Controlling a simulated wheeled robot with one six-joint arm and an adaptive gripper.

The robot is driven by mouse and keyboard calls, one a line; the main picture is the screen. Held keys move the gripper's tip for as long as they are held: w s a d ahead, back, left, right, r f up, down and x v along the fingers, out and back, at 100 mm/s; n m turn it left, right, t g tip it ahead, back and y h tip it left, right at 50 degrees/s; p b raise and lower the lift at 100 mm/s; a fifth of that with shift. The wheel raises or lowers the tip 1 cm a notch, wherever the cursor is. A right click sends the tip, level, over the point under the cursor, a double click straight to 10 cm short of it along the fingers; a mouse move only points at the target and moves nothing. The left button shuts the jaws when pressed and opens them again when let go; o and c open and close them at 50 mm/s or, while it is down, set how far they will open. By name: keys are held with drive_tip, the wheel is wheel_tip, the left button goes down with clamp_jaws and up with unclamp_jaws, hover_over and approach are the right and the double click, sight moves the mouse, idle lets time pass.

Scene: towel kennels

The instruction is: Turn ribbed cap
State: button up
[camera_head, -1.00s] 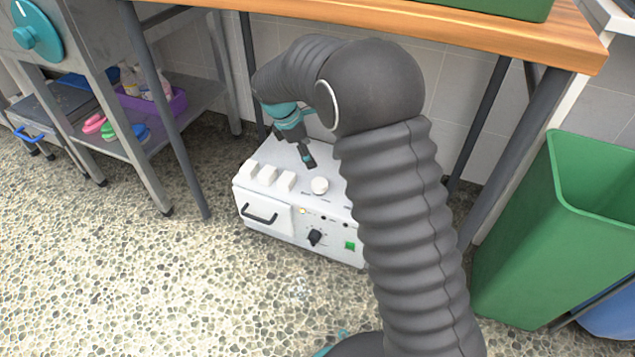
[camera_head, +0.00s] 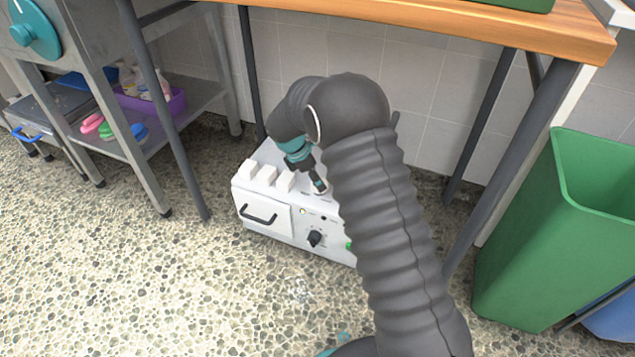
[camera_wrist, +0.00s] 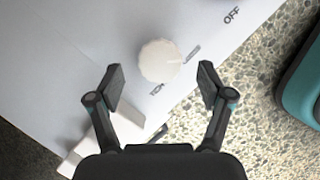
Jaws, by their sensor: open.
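The ribbed cap (camera_wrist: 159,61) is a round, off-white knob on top of the white machine (camera_head: 264,213). In the wrist view it sits between and slightly beyond the fingertips of my gripper (camera_wrist: 161,82), with a gap on each side. A faint line marks the cap's face at its right. Lettering is printed beside it, with "OFF" readable at the upper right. My gripper is open and empty. In the head view my gripper (camera_head: 319,187) is low over the machine's top, and my arm hides the machine's right part and most of the cap.
White blocks (camera_head: 267,175) stand on the machine's top, left of my gripper. Its front has a black handle (camera_head: 259,213) and a black knob (camera_head: 315,238). A wooden table (camera_head: 480,25) stands overhead, with metal legs around. A green bin (camera_head: 535,240) stands right. Front floor is clear.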

drive_tip(key=shift+x, duration=1.15)
drive_tip(key=c, duration=1.2)
drive_tip(key=shift+o, duration=0.2)
